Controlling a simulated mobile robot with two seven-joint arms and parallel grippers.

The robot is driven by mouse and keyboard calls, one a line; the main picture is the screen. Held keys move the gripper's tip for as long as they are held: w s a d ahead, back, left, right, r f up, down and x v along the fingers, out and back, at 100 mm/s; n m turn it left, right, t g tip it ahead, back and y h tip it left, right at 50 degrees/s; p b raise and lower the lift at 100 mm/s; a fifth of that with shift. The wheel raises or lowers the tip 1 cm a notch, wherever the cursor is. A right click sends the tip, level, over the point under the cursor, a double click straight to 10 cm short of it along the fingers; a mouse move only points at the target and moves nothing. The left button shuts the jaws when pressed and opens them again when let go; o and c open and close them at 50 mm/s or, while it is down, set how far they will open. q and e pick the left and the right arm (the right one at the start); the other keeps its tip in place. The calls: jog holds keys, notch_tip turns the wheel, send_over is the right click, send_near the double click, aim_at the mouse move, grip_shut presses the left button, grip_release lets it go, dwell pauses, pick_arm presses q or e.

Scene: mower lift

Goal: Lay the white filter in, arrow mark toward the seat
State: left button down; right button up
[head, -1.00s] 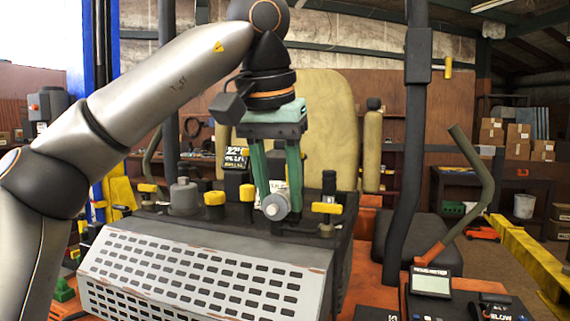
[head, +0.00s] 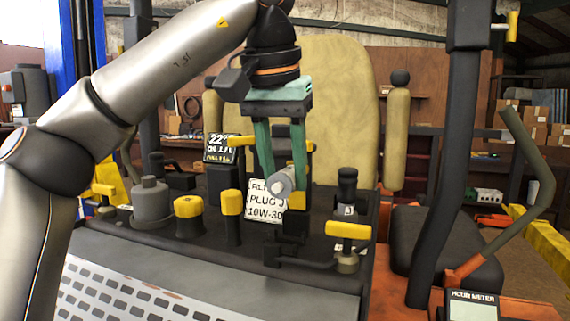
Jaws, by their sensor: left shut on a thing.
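My left gripper (head: 282,188) hangs pointing down over the dark engine deck. Its two green fingers are shut on a small white-grey cylinder, the white filter (head: 281,185), held near the fingertips with one round end facing me. I cannot make out an arrow mark on it. The filter appears above the deck, in front of a white label (head: 256,204) reading "FILT", "PLUG" and "10W-30". The tan seat (head: 335,110) stands behind the deck. The place that takes the filter cannot be told apart among the dark parts below the gripper. My right gripper is out of view.
Yellow-capped posts (head: 188,207) and a grey canister (head: 152,204) stand left of the gripper. A black post (head: 346,186) and a yellow-topped handle (head: 348,230) stand to the right. The perforated grey cover (head: 150,295) lies in front. A dark roll bar (head: 440,160) rises at right.

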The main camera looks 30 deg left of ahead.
aim_at(282, 197)
pick_arm(q)
notch_tip(282, 197, down, 2)
jog(key=shift+s, duration=0.15)
jog(key=shift+f, duration=0.75)
jog(key=shift+f+b, duration=0.3)
jog(key=shift+f, duration=0.55)
jog(key=shift+s+f+p, duration=0.1)
jog(key=shift+p, duration=0.2)
jog(key=shift+f, duration=0.1)
jog(key=shift+f+b, duration=0.8)
jog(key=shift+f, duration=0.3)
jog(key=shift+c, duration=1.9)
grip_release()
